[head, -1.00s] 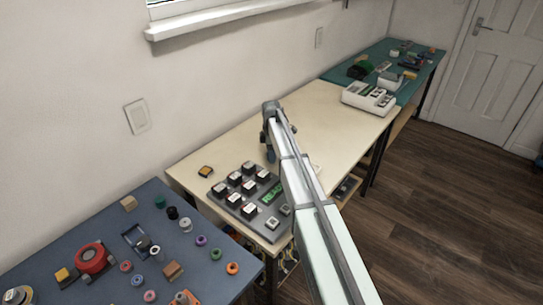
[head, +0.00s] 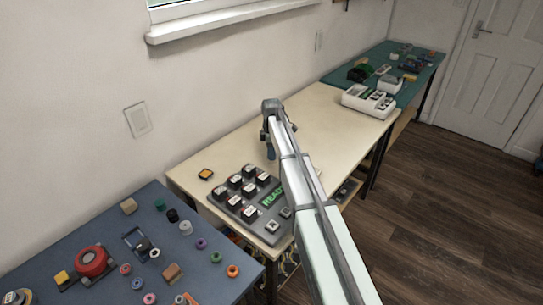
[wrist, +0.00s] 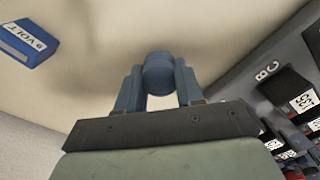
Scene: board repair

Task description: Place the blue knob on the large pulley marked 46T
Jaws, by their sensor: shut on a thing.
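My gripper (head: 270,153) is over the cream middle table, behind the keypad unit. In the wrist view my gripper (wrist: 158,85) is shut on a round blue knob (wrist: 158,74), held between its two blue fingers. The knob seems to be held above the table top, with a soft shadow on the surface to the left. In the head view my arm and fingers make the knob hard to make out. I cannot read a 46T mark on anything, so I cannot tell which thing is the large pulley.
The keypad unit (head: 233,206) with a green READY display stands at the table's front left. A blue box marked 9 VOLT (wrist: 30,40) lies to the left in the wrist view. A blue table (head: 75,222) holds several knobs and a red round part (head: 91,261). A white device (head: 368,102) stands farther back.

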